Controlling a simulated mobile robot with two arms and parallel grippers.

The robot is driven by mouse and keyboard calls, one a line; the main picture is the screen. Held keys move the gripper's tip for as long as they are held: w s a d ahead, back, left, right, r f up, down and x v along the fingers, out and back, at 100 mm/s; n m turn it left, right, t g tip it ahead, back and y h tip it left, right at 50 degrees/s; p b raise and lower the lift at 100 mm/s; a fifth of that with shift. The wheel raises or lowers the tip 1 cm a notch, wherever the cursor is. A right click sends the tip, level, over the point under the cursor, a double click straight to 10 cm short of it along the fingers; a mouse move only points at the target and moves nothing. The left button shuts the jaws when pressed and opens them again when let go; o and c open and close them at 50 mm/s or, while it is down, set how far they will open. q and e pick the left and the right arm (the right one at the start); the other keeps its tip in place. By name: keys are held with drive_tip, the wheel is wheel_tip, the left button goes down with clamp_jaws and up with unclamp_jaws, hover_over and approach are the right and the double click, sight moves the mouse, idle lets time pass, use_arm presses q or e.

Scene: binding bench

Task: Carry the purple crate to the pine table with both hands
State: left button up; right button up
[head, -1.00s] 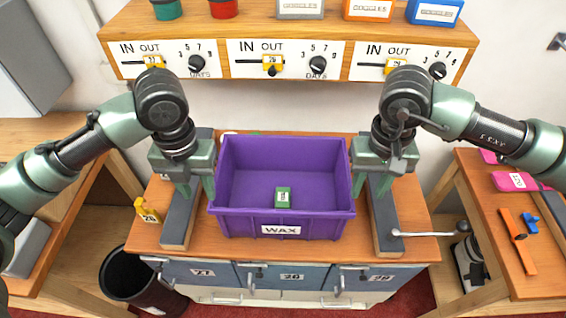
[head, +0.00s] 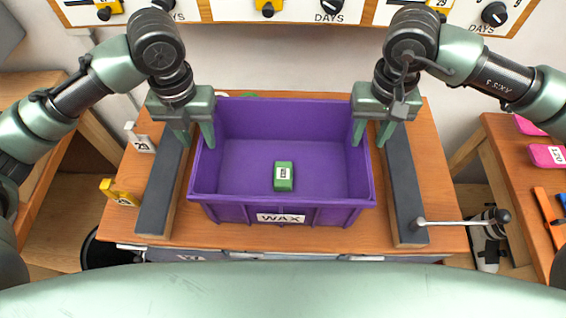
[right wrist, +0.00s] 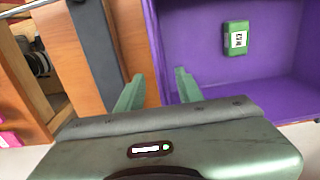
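The purple crate (head: 240,181), labelled WAX, is upright on the middle wooden bench between two dark rails. A small green labelled block (head: 284,176) lies inside it; it also shows in the right wrist view (right wrist: 236,38). My left gripper (head: 194,137) is open, its fingers either side of the crate's left wall. My right gripper (head: 371,134) is open at the right wall. In the right wrist view, its fingers (right wrist: 158,90) are apart, one outside the wall and one inside. Which table is the pine one, I cannot tell.
Dark rails (head: 159,195) (head: 404,195) flank the crate. A lever (head: 455,222) sticks out at the right rail. Small yellow (head: 119,193) and white (head: 138,138) numbered pieces stand at left. Wooden tables stand left (head: 40,90) and right (head: 500,180), the right one holding pink packs and tools.

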sight(206, 156)
use_arm(q)
drive_tip(key=shift+w, duration=0.1)
use_arm(e)
drive_tip(key=shift+w, duration=0.1)
